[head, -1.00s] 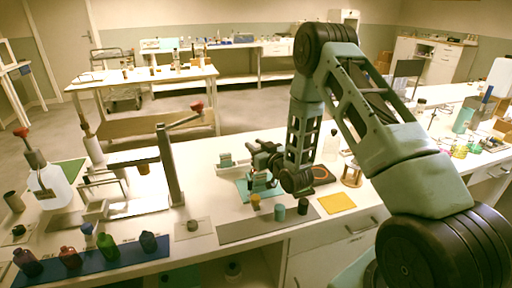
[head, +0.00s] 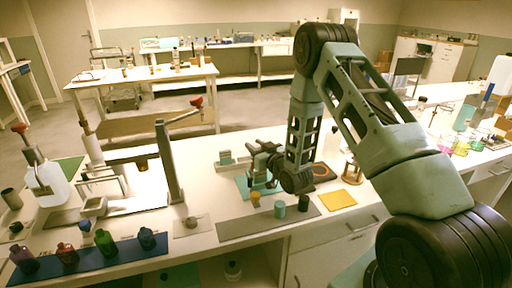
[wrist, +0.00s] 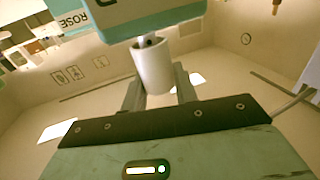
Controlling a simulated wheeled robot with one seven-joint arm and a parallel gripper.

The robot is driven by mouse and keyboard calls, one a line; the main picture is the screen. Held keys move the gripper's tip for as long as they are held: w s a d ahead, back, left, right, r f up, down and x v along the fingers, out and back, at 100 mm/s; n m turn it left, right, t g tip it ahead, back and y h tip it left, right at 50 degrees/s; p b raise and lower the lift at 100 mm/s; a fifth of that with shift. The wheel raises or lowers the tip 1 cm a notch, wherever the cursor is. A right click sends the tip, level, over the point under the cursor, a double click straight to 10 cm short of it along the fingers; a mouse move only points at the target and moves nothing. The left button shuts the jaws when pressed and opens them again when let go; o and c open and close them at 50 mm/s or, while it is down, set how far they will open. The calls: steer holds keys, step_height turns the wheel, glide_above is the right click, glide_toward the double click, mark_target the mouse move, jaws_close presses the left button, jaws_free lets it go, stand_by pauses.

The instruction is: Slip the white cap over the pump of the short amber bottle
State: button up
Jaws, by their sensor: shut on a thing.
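In the wrist view the white cap (wrist: 153,68) is a short cylinder between the two grey fingers of my gripper (wrist: 158,92). A small dark stem shows at the cap's far end, against a teal block (wrist: 150,12); I cannot tell how far it goes inside.
A teal jar (head: 280,209) and a dark jar (head: 303,203) stand near the amber jar. A blue mat (head: 125,255) holds several coloured bottles at front left. A grey post (head: 168,165) with a raised arm stands left of my gripper. A yellow square (head: 338,201) lies clear to the right.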

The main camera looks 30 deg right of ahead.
steer(key=shift+f, duration=0.2)
steer(key=shift+f+b, duration=0.35)
steer(key=shift+b, duration=0.25)
steer(key=shift+f, duration=0.25)
stand_by(0.4)
steer(key=shift+f+b, duration=0.35)
steer(key=shift+b, duration=0.3)
steer(key=shift+f+b, duration=0.8)
steer(key=shift+b, duration=0.45)
stand_by(0.9)
stand_by(0.3)
steer(key=o, duration=1.4)
steer(key=shift+r, duration=0.15)
